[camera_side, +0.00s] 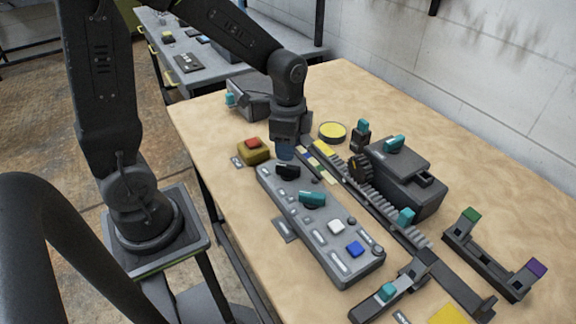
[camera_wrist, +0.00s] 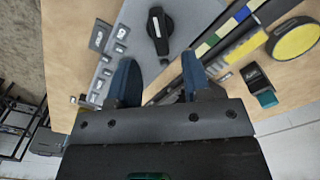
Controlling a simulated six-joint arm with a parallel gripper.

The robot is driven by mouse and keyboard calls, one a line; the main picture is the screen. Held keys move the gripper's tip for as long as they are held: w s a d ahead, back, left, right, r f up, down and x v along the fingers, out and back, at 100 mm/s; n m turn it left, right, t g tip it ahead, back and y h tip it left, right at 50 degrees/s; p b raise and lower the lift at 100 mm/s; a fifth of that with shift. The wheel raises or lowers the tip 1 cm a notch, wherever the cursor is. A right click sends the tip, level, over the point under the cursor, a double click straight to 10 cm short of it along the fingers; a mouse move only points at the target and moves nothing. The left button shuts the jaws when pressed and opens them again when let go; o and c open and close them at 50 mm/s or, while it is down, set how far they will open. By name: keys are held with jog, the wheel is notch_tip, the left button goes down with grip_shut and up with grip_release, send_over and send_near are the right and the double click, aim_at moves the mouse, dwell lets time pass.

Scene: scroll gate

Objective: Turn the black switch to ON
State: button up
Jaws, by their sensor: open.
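The black switch (camera_side: 288,170) is a rotary knob at the far end of a grey control panel (camera_side: 318,225). In the wrist view the black switch (camera_wrist: 157,31) lies just beyond my fingertips, its white pointer line visible. My gripper (camera_side: 286,150) is above the far end of the panel, close to the knob. In the wrist view my gripper (camera_wrist: 160,72) shows two blue fingers spread apart with nothing between them.
A teal knob (camera_side: 313,199), a white button (camera_side: 336,227) and a blue button (camera_side: 354,248) share the panel. A red button on a yellow box (camera_side: 253,150) stands left of it. A toothed rack (camera_side: 365,190) and grey housing (camera_side: 400,175) lie right. A yellow disc (camera_side: 332,131) is behind.

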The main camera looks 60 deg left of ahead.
aim_at(288, 166)
notch_tip(288, 166, down, 7)
jog(key=shift+r, duration=0.15)
grip_shut()
dwell(0.5)
